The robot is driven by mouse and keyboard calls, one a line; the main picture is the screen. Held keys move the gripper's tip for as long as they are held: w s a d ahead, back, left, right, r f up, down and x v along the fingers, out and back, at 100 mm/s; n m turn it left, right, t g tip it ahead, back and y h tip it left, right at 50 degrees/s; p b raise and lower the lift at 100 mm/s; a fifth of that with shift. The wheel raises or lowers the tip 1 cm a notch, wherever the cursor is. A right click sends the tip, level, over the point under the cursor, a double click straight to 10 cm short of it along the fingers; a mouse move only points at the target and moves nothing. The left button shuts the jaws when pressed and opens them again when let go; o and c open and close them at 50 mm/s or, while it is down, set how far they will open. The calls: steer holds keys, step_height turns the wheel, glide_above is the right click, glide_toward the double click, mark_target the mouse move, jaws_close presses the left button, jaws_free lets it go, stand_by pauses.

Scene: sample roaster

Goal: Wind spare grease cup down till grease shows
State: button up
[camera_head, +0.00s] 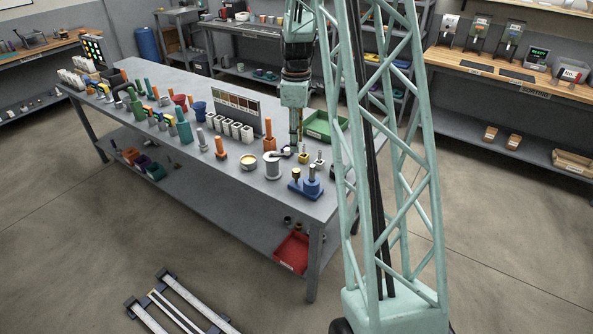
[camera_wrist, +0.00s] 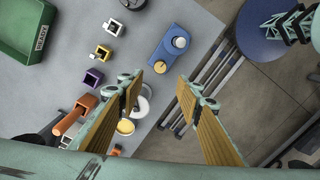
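In the wrist view the blue block (camera_wrist: 168,55) shows a round grey top (camera_wrist: 180,42) and a small brass-coloured round top (camera_wrist: 160,67). My gripper (camera_head: 296,136) points down above the table, behind the block in the head view. I cannot make out any grease on the block's pieces.
Small square holders (camera_wrist: 93,77), an orange-handled piece (camera_wrist: 70,120) and a green bin (camera_wrist: 30,35) are nearby. The table's edge lies close to the block.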

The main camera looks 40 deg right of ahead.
mark_target(296, 170)
steer(key=shift+f, duration=0.1)
steer(key=shift+f+b, duration=0.6)
steer(key=shift+f, duration=6.2)
steer(key=shift+c, duration=0.3)
steer(key=c, duration=0.8)
